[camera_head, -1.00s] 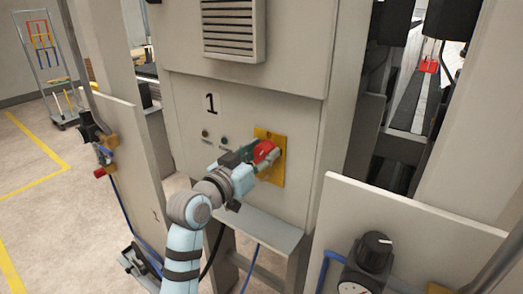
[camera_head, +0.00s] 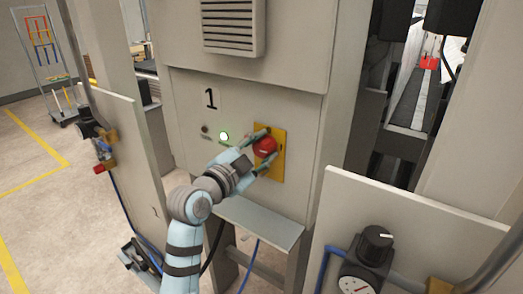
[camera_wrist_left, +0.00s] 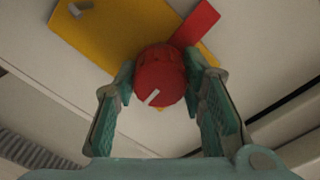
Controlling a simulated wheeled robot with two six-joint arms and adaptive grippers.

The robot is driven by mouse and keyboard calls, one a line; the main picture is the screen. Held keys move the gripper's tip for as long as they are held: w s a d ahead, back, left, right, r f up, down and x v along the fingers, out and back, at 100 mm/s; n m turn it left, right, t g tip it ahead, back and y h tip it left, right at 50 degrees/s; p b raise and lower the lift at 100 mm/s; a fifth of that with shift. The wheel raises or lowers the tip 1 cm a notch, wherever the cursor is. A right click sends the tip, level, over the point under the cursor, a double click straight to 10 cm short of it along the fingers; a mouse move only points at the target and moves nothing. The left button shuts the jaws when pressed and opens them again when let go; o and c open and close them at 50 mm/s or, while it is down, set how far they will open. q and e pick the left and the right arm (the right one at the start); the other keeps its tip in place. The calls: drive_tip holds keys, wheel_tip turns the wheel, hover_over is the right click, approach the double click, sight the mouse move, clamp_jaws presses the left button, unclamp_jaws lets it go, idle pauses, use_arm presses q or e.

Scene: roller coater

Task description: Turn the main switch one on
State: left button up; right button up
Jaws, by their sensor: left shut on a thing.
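The main switch is a red knob (camera_head: 265,146) on a yellow plate (camera_head: 276,176), on the grey cabinet panel marked 1 (camera_head: 211,98). My left gripper (camera_head: 267,144) has one finger on each side of the knob and is shut on it. In the left wrist view the red knob (camera_wrist_left: 158,72) sits between the green fingers (camera_wrist_left: 160,80), with a white line on its face and a red bar sticking out beside it on the yellow plate (camera_wrist_left: 118,28). My right gripper is not in view.
A dark red lamp (camera_head: 205,129) sits left of the green one. A grey ledge (camera_head: 262,222) juts out below the switch. A panel with a black knob and gauge (camera_head: 375,245) stands at front right. Another panel (camera_head: 125,140) stands at left.

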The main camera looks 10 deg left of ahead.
use_arm(q)
drive_tip(key=shift+m, duration=0.6)
drive_tip(key=o, duration=1.1)
drive_tip(key=shift+o, duration=0.2)
drive_tip(key=shift+s, duration=0.15)
drive_tip(key=v, duration=1.2)
drive_tip(key=shift+d+f, duration=0.1)
drive_tip(key=shift+f, duration=0.05)
